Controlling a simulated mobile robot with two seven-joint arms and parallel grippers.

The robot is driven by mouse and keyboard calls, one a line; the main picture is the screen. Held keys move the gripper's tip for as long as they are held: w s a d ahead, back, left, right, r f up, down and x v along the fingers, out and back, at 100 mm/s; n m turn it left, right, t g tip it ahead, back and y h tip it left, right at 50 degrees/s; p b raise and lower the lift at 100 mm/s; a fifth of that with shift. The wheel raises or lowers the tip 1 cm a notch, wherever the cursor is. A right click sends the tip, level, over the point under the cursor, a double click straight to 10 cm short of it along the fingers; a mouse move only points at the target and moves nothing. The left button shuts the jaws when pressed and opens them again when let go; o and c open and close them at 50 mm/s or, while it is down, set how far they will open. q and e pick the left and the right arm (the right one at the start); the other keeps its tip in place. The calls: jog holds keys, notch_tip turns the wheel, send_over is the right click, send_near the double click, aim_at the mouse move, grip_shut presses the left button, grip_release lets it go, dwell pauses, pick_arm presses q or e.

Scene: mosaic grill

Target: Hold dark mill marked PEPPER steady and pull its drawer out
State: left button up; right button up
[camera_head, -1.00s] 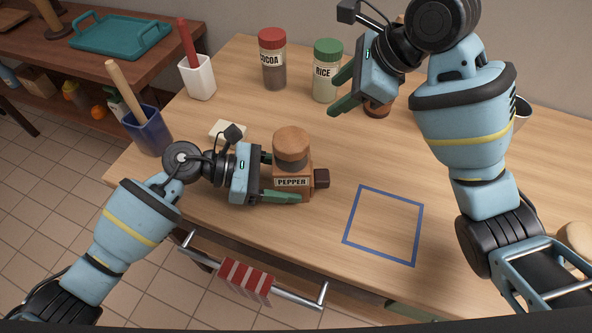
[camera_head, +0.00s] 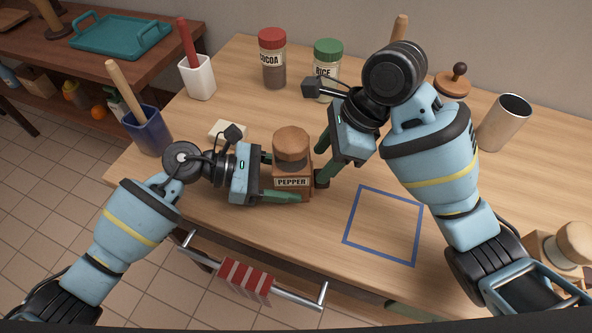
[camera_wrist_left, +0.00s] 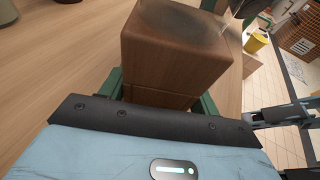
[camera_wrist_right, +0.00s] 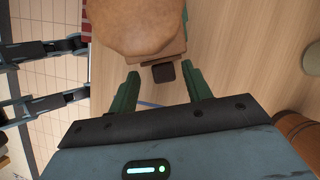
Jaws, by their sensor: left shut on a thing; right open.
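The mill marked PEPPER (camera_head: 291,148) stands upright on the table, with a brown round top and a wooden body. Its small dark drawer knob (camera_head: 322,179) sticks out on the right side. My left gripper (camera_head: 284,178) is shut on the mill's body from the left; the left wrist view shows the body (camera_wrist_left: 170,55) between the fingers. My right gripper (camera_head: 322,161) is open at the mill's right side. In the right wrist view the knob (camera_wrist_right: 163,72) lies between the tips of the open right fingers (camera_wrist_right: 161,75), with a gap on both sides.
A blue square outline (camera_head: 384,226) is marked on the table to the right. Cocoa (camera_head: 272,60) and rice (camera_head: 327,65) jars stand at the back. A metal cup (camera_head: 503,123) and a lighter-topped mill (camera_head: 575,243) are at the right. A white block (camera_head: 227,130) lies behind my left wrist.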

notch_tip(320, 180, down, 6)
jog(key=shift+s+d+r, duration=0.1)
jog(key=shift+s+r, duration=0.05)
jog(key=shift+r, duration=0.1)
jog(key=shift+f, duration=0.7)
jog(key=shift+w, duration=0.2)
jog(key=shift+c, duration=0.2)
jog(key=shift+r, duration=0.15)
jog(key=c, duration=0.8)
